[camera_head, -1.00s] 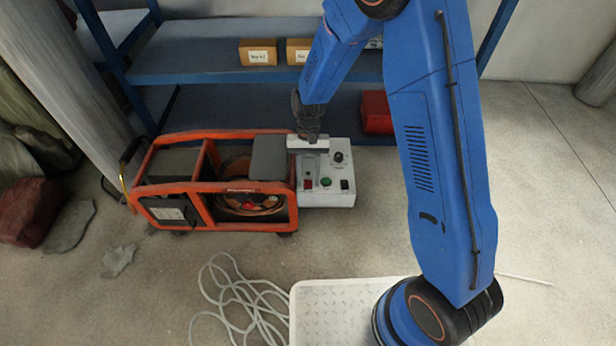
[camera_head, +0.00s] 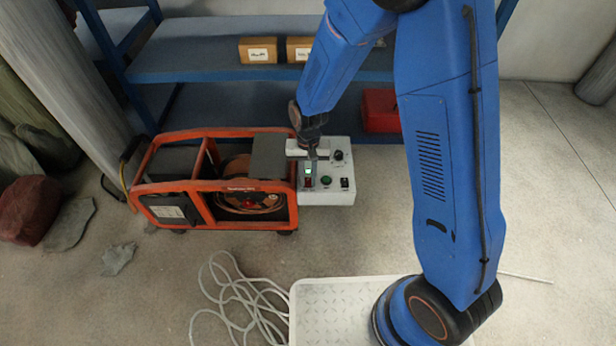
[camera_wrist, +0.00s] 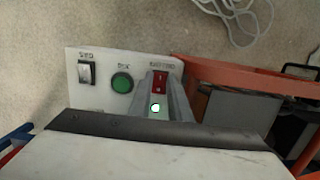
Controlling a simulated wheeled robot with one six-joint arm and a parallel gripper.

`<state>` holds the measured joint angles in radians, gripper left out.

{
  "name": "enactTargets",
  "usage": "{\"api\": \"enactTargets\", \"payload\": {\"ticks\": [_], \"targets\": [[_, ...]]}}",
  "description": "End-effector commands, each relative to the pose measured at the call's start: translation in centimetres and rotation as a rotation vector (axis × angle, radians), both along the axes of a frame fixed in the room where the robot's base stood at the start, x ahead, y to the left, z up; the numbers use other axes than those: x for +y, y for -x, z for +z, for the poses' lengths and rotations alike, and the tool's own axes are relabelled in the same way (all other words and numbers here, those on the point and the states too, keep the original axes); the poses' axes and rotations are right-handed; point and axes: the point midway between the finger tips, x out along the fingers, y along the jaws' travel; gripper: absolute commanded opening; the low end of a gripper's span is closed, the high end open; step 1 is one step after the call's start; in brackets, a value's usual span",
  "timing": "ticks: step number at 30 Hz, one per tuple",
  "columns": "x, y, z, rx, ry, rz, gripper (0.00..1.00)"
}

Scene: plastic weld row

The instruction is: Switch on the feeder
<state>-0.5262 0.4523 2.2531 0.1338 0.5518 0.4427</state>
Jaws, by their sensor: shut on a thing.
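The feeder is a white control box (camera_head: 338,197) on the right end of the orange-framed unit (camera_head: 215,185). Its top panel carries a red rocker switch (camera_head: 308,183), which also shows in the wrist view (camera_wrist: 160,82). A small lamp (camera_head: 308,171) behind the switch glows green; it shows as a bright dot between my fingers in the wrist view (camera_wrist: 155,108). My gripper (camera_head: 311,165) points down at the panel, its narrow fingers (camera_wrist: 163,95) shut at the red switch. The fingers hide part of the switch and panel, so the exact contact is hard to see.
A blue shelf (camera_head: 220,65) with small boxes and a red case (camera_head: 380,110) stands behind. A pale cable (camera_head: 240,300) lies coiled on the floor.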

Motion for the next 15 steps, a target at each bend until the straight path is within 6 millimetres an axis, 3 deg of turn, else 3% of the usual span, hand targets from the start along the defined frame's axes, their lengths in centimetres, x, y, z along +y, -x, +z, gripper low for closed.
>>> {"api": "enactTargets", "payload": {"ticks": [5,6,8,15], "targets": [[-0.02,0.01,0.01,0.001,0.000,0.000,0.00],[-0.02,0.01,0.01,0.001,0.000,0.000,0.24],[-0.02,0.01,0.01,0.001,0.000,0.000,0.36],[0.00,0.00,0.01,0.001,0.000,0.000,0.36]]}}
